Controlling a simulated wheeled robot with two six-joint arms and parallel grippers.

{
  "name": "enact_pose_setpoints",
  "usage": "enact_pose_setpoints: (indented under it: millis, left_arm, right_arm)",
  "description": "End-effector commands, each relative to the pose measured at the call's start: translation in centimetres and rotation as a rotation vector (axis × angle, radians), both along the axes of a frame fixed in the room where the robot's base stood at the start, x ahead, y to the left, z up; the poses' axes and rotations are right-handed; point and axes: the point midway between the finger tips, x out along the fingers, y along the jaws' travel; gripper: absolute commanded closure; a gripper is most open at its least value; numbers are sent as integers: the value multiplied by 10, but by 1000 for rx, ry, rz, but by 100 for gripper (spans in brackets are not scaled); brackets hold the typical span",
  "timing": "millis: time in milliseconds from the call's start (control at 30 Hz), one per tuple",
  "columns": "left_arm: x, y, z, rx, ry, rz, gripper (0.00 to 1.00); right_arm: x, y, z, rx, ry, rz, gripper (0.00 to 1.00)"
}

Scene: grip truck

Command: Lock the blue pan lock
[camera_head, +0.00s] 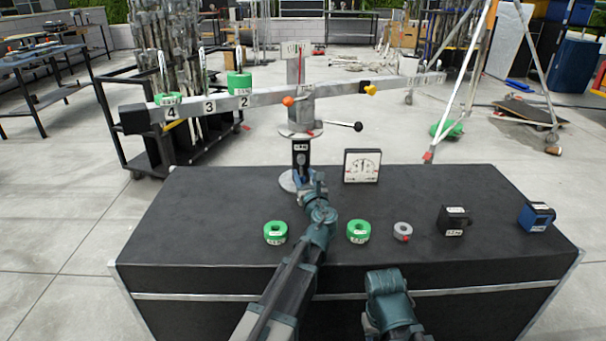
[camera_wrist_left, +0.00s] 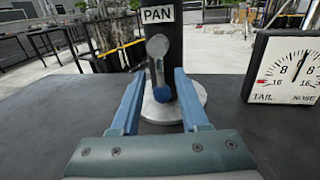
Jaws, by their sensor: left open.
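The pan lock (camera_wrist_left: 158,48) is a short grey lever with a blue knob (camera_wrist_left: 162,93) at its lower end. It hangs about straight down on the black post under the white PAN label (camera_wrist_left: 158,14). In the head view my left gripper (camera_head: 305,180) is in front of the post (camera_head: 301,156) and hides most of the lock. In the left wrist view my left gripper (camera_wrist_left: 155,78) is open, with the blue knob showing between its fingers. I cannot tell whether a finger touches it. Only part of my right arm shows at the bottom of the head view.
A dial marked TAIL and NOSE (camera_wrist_left: 289,66) stands right of the post. Green ring weights (camera_head: 275,232) (camera_head: 358,231), a grey ring (camera_head: 403,231), a black block (camera_head: 454,220) and a blue block (camera_head: 537,217) sit along the front of the black box top (camera_head: 205,205). The beam (camera_head: 210,104) spans above.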

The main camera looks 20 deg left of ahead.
Motion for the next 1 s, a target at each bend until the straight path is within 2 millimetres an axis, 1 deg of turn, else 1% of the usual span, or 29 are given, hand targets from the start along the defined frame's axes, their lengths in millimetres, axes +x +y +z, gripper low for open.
enact_pose_setpoints:
  millis: [33, 133, 500, 567, 700, 733, 767, 1000]
  left_arm:
    - [6, 2, 0, 0, 0, 1, 55]
    - [11, 5, 0, 0, 0, 1, 55]
    - [13, 7, 0, 0, 0, 1, 55]
    - [13, 7, 0, 0, 0, 1, 66]
    - [13, 7, 0, 0, 0, 0, 91]
    - [13, 7, 0, 0, 0, 0, 97]
    - [13, 7, 0, 0, 0, 0, 100]
    - [13, 7, 0, 0, 0, 1, 100]
  right_arm:
    - [0, 0, 0, 0, 0, 0, 55]
    - [0, 0, 0, 0, 0, 0, 55]
    - [0, 0, 0, 0, 0, 0, 55]
    - [0, 0, 0, 0, 0, 0, 55]
    - [0, 0, 0, 0, 0, 0, 55]
    - [0, 0, 0, 0, 0, 0, 55]
    - [0, 0, 0, 0, 0, 0, 55]
    - [0, 0, 0, 0, 0, 0, 55]
